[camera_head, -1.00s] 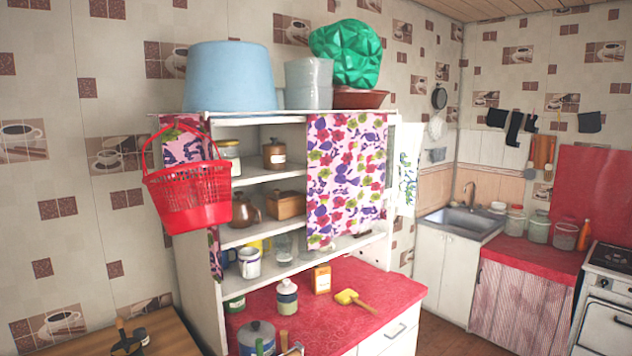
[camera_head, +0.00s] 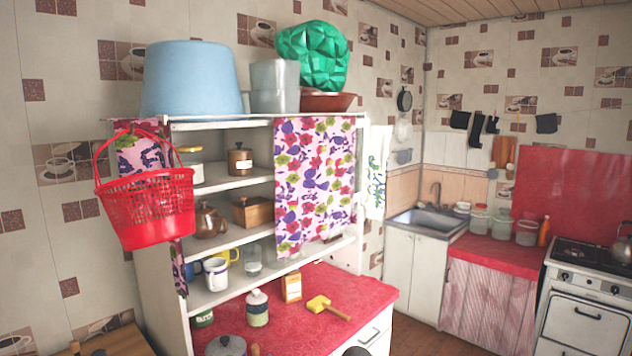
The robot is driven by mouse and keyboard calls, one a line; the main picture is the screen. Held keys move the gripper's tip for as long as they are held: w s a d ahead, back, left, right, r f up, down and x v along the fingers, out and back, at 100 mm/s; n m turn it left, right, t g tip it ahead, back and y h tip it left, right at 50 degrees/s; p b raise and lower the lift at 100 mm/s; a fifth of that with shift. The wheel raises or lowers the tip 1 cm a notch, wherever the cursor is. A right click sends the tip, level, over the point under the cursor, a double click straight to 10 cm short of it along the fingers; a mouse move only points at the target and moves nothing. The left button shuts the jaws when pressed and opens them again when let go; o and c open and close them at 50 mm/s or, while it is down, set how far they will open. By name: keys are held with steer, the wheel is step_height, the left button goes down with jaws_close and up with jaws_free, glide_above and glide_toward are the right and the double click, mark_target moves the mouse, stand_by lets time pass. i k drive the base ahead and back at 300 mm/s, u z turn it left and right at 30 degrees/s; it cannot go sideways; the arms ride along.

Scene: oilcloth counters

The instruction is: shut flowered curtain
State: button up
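The flowered curtain hangs from the top front edge of a white open cupboard (camera_head: 160,262). Its wide right panel (camera_head: 314,180), white-pink with red, purple and green flowers, covers the right part of the shelves. A narrow left panel (camera_head: 140,152) hangs at the left end, partly hidden by a red basket (camera_head: 150,208); its lower end shows beneath. Between the panels the shelves are uncovered. I cannot see my gripper in this view.
A blue tub (camera_head: 192,82) stands on top. Floor shows at right.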

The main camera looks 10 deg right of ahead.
mark_target(314, 156)
steer(key=i, duration=0.8)
steer(key=k, duration=1.05)
steer(key=z, duration=0.75)
steer(key=i, duration=0.9)
steer(key=u, duration=3.45)
steer(key=i, duration=0.1)
steer(key=z, duration=2.1)
